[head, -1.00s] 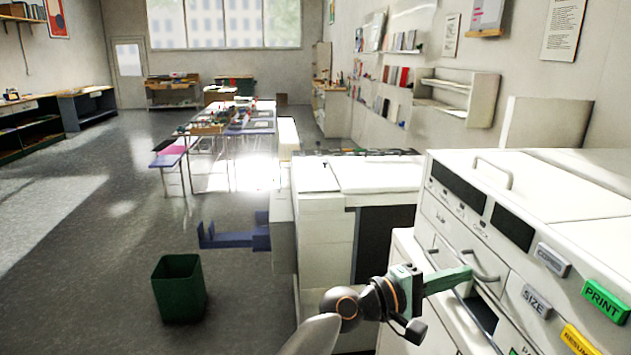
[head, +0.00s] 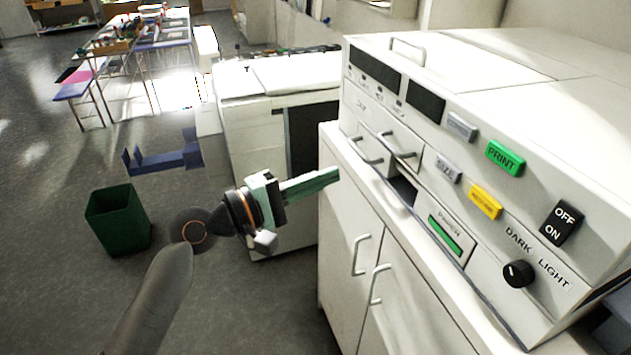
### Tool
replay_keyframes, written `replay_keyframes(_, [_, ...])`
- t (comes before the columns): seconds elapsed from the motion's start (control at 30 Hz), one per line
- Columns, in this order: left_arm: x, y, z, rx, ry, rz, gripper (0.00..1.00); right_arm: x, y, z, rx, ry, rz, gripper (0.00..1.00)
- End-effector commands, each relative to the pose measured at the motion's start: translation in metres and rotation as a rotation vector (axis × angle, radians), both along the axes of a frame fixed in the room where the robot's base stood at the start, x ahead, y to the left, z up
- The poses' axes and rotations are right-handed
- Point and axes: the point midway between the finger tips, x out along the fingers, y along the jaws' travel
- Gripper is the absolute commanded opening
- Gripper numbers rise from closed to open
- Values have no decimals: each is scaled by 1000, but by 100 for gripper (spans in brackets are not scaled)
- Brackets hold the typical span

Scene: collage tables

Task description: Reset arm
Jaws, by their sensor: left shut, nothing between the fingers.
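My left arm comes in from the bottom left. My left gripper (head: 312,184) has green fingers, which are shut with nothing between them. It hangs in the air just left of the large white machine (head: 470,60), in front of the white cabinet (head: 345,215) under that machine. The gripper looks apart from the machine, below and left of its drawer handles. My right arm and gripper do not show.
The machine has a green PRINT button (head: 505,158), a yellow button (head: 485,201), an OFF/ON switch (head: 560,222) and a black knob (head: 518,273). A lower white unit (head: 270,120) stands behind the gripper. A green bin (head: 118,218) is on the floor at left.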

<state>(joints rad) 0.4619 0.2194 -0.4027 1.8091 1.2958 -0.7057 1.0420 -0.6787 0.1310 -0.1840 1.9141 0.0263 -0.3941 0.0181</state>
Motion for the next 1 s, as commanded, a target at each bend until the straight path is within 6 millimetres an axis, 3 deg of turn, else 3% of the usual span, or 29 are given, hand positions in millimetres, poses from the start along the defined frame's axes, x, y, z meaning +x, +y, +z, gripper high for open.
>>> replay_keyframes(0.23, [-6,12,-2,4,0,3,0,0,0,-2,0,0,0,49])
replay_keyframes(0.37, [-5,18,-28,55,-17,51,0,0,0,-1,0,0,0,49])
replay_keyframes(0.47, [-7,30,-75,165,-55,134,0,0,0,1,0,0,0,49])
replay_keyframes(0.53, [-13,44,-117,284,-92,199,0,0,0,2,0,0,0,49])
replay_keyframes(0.67, [-38,72,-194,549,-167,286,0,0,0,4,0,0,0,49])
replay_keyframes(0.8, [-84,105,-268,866,-247,306,0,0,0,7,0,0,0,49])
replay_keyframes(0.9, [-126,129,-312,1098,-307,267,0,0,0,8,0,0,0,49])
replay_keyframes(1.0, [-168,149,-344,1303,-367,196,0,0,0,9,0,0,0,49])
